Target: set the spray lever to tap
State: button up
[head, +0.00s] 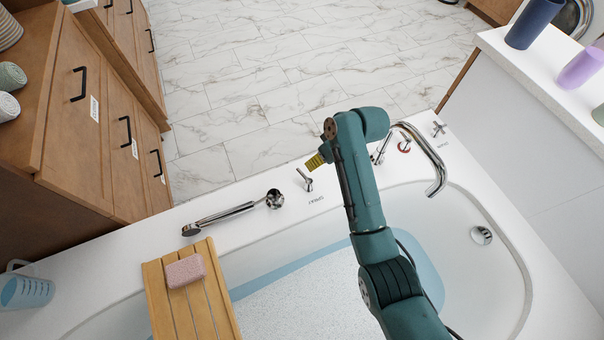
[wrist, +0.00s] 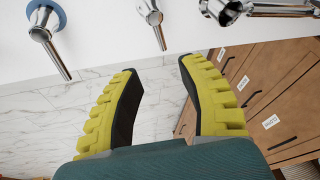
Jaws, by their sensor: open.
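The spray lever (head: 305,180) is a small chrome lever on the white tub deck, beside a label that appears to read SPRAY. In the wrist view the chrome lever (wrist: 153,22) at top centre appears to be the same one, its handle pointing down the picture toward the gap between my fingers. My gripper (head: 316,162) has yellow ridged fingers and is just above and to the right of the lever in the head view. In the wrist view my gripper (wrist: 160,68) is open and empty, apart from the lever. The lever's exact setting cannot be told.
A hand shower (head: 235,212) lies left of the lever. A blue-ringed lever (wrist: 48,35) stands at left in the wrist view. The curved spout (head: 432,160) is right of my arm. A wooden rack (head: 222,290) with pink soap (head: 185,270) spans the tub.

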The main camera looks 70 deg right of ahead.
aim_at(302, 173)
jog(key=b+x, duration=0.4)
jog(key=x, duration=0.7)
jog(key=shift+w, duration=0.15)
jog(key=shift+a, duration=0.1)
grip_shut()
jog(key=shift+f, duration=0.1)
